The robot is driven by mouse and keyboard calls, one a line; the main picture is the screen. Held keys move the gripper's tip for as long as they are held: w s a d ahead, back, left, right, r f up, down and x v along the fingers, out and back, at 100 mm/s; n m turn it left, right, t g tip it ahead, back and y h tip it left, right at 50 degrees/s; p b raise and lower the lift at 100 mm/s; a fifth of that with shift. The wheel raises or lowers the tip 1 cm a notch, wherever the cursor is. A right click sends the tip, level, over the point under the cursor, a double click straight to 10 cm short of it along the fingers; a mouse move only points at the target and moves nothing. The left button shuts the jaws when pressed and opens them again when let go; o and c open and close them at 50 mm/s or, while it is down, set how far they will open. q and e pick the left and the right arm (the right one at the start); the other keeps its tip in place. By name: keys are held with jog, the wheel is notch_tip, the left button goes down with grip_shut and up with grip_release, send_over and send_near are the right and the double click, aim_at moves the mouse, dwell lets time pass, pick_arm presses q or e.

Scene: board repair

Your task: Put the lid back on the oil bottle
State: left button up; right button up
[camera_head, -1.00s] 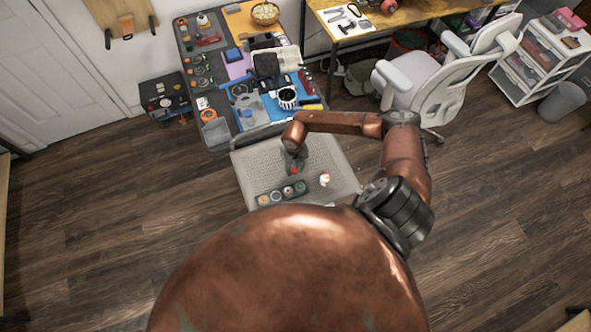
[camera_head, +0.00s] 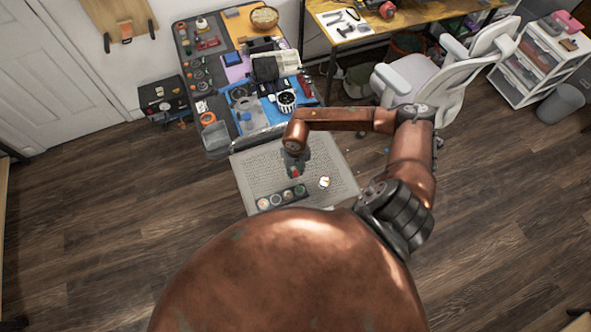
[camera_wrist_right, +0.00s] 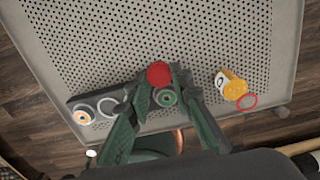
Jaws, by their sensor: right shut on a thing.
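My right gripper (camera_head: 294,174) hangs over the perforated grey tray top. In the right wrist view its green fingers (camera_wrist_right: 160,88) are shut on a small red rounded piece, which looks like the lid (camera_wrist_right: 158,73). My left gripper is not in view.
A dark holder with several round containers (camera_head: 282,197) lies near the tray top's (camera_head: 250,165) front edge, just below the gripper. A thin red ring (camera_wrist_right: 247,101) shows beside the bottle. Behind is a cluttered workbench (camera_head: 187,45); a white chair (camera_head: 450,85) stands right.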

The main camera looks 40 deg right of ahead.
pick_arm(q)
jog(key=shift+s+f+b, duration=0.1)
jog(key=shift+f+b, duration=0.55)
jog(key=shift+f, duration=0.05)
pick_arm(e)
jog(key=s+a+r, duration=0.4)
jog(key=s+r, duration=0.2)
jog(key=s, duration=0.3)
jog(key=shift+s+a+r, duration=0.15)
jog(key=shift+s+a, duration=0.25)
pick_arm(q)
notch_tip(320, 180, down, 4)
jog(key=b, duration=0.4)
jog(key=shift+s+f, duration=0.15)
pick_arm(e)
jog(key=w+a+m, duration=0.4)
jog(key=m, duration=1.2)
jog(key=w+a+f+m, duration=0.1)
jog(key=w+a+m, duration=0.3)
jog(key=m, duration=1.2)
jog(key=shift+w, duration=0.4)
